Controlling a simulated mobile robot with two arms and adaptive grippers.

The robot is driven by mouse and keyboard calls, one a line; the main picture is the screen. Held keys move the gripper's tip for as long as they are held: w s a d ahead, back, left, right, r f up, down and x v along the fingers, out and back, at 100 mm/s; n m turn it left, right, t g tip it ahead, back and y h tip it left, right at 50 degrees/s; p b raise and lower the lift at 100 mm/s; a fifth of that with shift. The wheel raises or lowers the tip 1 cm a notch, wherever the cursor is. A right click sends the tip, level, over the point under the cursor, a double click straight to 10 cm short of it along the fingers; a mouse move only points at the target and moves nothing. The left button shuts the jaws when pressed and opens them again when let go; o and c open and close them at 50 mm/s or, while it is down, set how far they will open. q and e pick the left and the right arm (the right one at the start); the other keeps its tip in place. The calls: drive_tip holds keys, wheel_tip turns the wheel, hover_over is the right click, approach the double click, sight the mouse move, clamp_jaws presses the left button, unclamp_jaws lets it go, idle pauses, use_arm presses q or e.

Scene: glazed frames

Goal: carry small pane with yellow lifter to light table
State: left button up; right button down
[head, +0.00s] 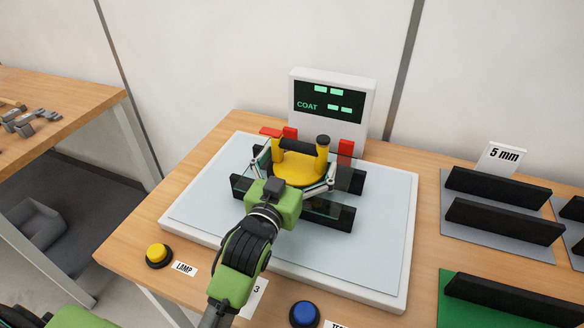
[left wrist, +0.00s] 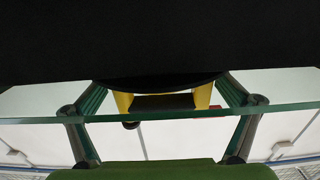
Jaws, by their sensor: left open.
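The yellow lifter (head: 300,168), a yellow disc with two posts and a black handle, sits on the clear small pane (head: 318,203). The pane is over black rails on the light table (head: 210,208), a pale panel with a white rim. My left gripper (head: 295,172) is open, its fingers spread to either side of the lifter. I cannot tell whether they touch it. In the left wrist view the pane's green edge (left wrist: 190,112) crosses between the fingers, with the yellow posts (left wrist: 202,97) behind it. Much of the disc's near side is hidden. My right gripper is not in view.
A display reading COAT (head: 333,102) stands behind the lifter, with red blocks (head: 345,150) near it. A yellow LAMP button (head: 158,254) and a blue button (head: 304,314) are at the front. Black racks (head: 505,220) stand right. The panel's right side is clear.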

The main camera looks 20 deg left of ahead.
use_arm(q)
drive_tip(key=s, duration=1.1)
drive_tip(key=shift+s+a+r, duration=0.15)
drive_tip(key=shift+s+r, duration=0.25)
